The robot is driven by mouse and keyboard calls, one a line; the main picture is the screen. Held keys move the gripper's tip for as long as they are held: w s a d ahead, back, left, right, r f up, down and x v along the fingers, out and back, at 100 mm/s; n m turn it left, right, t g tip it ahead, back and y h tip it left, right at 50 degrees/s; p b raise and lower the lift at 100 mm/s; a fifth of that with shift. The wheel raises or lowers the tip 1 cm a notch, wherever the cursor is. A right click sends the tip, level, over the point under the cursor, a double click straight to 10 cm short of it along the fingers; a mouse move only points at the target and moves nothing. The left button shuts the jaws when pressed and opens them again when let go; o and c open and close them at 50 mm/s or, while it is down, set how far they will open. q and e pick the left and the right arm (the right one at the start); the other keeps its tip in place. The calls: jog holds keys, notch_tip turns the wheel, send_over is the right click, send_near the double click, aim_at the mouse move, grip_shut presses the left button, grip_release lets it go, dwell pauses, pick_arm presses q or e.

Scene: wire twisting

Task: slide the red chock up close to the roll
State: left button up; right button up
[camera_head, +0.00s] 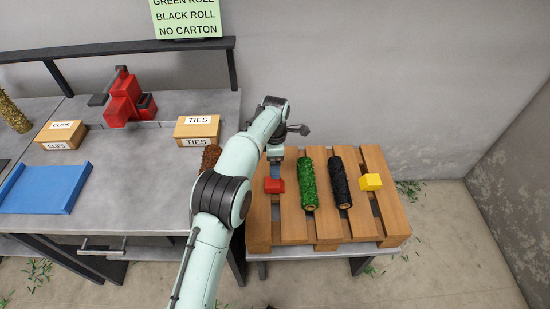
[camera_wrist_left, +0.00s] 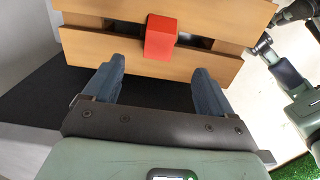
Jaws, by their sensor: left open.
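The red chock (camera_head: 274,186) sits on the slatted wooden pallet (camera_head: 260,228), left of the green roll (camera_head: 307,184), with a gap between them. The black roll (camera_head: 341,184) lies to the right of the green one, and a yellow chock (camera_head: 371,182) sits just right of the black roll. My left gripper (camera_head: 277,161) points down close by the red chock, at its far side in the head view. In the left wrist view its fingers (camera_wrist_left: 155,88) are open and empty, and the red chock (camera_wrist_left: 160,37) shows beyond the fingertips.
A grey workbench (camera_head: 130,185) stands left of the pallet, with a blue tray (camera_head: 45,188), a red tool (camera_head: 125,103), a clips box (camera_head: 61,135) and a ties box (camera_head: 197,130). A brown roll (camera_head: 210,157) is partly hidden by my left arm.

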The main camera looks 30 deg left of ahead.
aim_at(275, 182)
pick_arm(q)
notch_tip(275, 182, down, 12)
jog(key=shift+f+b, duration=0.1)
jog(key=shift+b, duration=1.1)
pick_arm(e)
jog(key=shift+t+h, duration=0.3)
jog(key=shift+t, duration=0.4)
jog(key=w+f, duration=0.1)
jog(key=w+d+f, duration=0.2)
jog(key=w, duration=0.1)
jog(key=shift+f, duration=0.15)
pick_arm(q)
jog(key=c, duration=1.1)
